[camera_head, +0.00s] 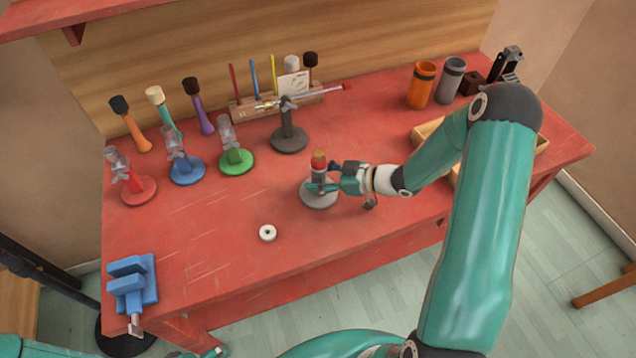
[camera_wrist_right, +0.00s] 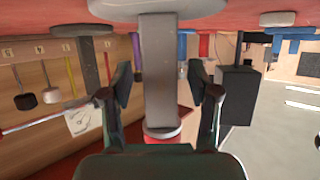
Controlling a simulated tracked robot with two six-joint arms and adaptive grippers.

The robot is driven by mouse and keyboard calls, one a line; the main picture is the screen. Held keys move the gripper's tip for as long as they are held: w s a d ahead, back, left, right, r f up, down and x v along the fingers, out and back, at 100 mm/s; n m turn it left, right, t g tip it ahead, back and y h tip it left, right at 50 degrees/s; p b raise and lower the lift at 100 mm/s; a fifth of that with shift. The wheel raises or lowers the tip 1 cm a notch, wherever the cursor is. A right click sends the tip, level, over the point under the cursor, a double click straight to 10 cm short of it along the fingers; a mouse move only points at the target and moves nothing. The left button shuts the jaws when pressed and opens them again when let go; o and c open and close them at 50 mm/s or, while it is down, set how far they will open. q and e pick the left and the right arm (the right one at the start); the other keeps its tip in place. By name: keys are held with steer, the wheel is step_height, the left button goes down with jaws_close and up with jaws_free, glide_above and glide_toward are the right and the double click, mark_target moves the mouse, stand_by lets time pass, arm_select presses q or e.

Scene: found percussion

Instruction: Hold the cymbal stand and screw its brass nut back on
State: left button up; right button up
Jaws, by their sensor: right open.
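The cymbal stand (camera_head: 319,199) stands upright on the red table, with a round grey base, a post, a red band and an orange-brown top piece (camera_head: 319,156). I cannot tell whether that piece is the brass nut. My right gripper (camera_head: 318,187) is at the post from the right. In the right wrist view, which is upside down, the grey post (camera_wrist_right: 160,75) runs between my spread right fingers (camera_wrist_right: 163,92), with gaps on both sides. A teal tip at the bottom edge, probably my left gripper (camera_head: 215,352), is mostly cut off.
A white ring (camera_head: 267,233) lies on the open table front. A blue vise (camera_head: 131,284) is at the front left corner. Red, blue and green stands (camera_head: 236,161) and a dark stand (camera_head: 289,139) stand behind. A wooden tray (camera_head: 430,130) is partly hidden by my right arm.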

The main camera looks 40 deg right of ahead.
steer(key=shift+w, duration=0.1)
jaws_close()
stand_by(0.4)
steer(key=shift+r, duration=0.15)
step_height(320, 180, up, 20)
steer(key=p, duration=0.1)
stand_by(0.4)
steer(key=c, duration=0.7)
jaws_free()
jaws_close()
